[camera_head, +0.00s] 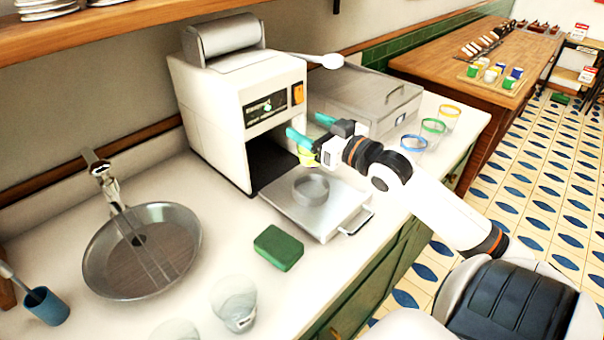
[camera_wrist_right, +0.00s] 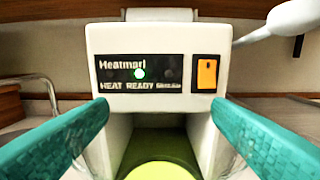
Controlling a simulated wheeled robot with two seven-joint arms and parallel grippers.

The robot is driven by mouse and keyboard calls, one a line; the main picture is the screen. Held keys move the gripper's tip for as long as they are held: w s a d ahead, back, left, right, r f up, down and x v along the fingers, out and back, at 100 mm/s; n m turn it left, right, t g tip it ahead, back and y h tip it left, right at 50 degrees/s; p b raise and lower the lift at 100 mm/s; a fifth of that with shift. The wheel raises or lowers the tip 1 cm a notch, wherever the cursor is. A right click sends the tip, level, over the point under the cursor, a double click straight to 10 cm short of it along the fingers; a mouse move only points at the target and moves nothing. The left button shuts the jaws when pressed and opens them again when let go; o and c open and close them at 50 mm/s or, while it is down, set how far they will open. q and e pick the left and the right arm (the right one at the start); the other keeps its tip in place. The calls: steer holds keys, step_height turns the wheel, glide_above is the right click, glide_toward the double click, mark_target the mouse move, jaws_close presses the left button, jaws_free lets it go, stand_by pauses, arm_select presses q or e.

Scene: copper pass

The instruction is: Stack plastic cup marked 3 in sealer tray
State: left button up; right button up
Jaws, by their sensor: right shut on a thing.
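My right gripper (camera_head: 310,136), with teal fingers, is shut on a yellow-rimmed cup (camera_head: 307,158) and holds it above the sealer tray (camera_head: 285,203), near the machine's opening. In the right wrist view the cup's yellow top (camera_wrist_right: 160,171) shows low between the fingers (camera_wrist_right: 160,135). The tray is slid out of the white heat sealer (camera_head: 225,105) and carries a round grey ring (camera_head: 311,196). I cannot read a number on the held cup. My left gripper is out of view.
Blue-rimmed (camera_head: 413,144), green-rimmed (camera_head: 433,127) and yellow-rimmed (camera_head: 449,112) clear cups stand right of the arm, near a metal box (camera_head: 375,95). A green sponge (camera_head: 279,248), a sink (camera_head: 142,250) and clear glasses (camera_head: 234,302) lie left and in front.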

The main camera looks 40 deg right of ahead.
mark_target(312, 164)
step_height(312, 164, down, 5)
steer(key=shift+r, duration=0.2)
step_height(312, 164, down, 4)
steer(key=shift+f, duration=0.4)
steer(key=shift+f, duration=0.3)
steer(key=o, duration=1)
